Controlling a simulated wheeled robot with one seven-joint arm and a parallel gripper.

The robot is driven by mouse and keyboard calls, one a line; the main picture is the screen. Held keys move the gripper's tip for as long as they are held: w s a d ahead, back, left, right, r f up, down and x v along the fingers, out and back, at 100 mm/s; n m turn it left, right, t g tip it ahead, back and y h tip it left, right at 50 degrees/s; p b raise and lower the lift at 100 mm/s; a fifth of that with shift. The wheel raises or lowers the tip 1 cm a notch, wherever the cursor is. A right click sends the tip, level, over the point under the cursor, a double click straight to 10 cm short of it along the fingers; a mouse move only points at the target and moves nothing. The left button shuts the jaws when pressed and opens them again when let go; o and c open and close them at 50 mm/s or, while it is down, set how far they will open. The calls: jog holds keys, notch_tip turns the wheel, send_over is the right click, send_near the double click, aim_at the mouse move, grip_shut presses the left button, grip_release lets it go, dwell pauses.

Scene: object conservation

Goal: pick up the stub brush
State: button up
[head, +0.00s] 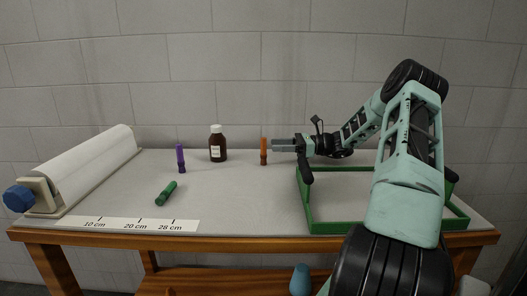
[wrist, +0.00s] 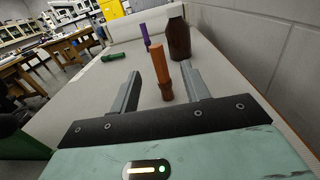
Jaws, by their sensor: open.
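Three short stick-like pieces stand or lie on the table, and I cannot tell by label which is the stub brush. An orange one (head: 263,151) stands upright near the back. In the wrist view the orange piece (wrist: 160,66) appears between the lines of my fingers, with a darker lower end. A purple one (head: 180,158) stands upright farther left; it also shows in the wrist view (wrist: 145,37). A green one (head: 166,193) lies on its side near the front. My gripper (head: 284,145) is open, level, and just right of the orange piece, fingers pointing left.
A brown bottle with a white cap (head: 218,146) stands left of the orange piece. A green-rimmed tray (head: 335,227) lies at right, under my arm. A paper roll (head: 86,167) is at far left, and a marked ruler strip (head: 120,224) lies along the front.

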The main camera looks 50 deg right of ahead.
jog(key=p, duration=0.1)
send_over(258, 165)
jog(key=shift+w+f, duration=0.1)
jog(key=shift+f, duration=0.1)
grip_shut()
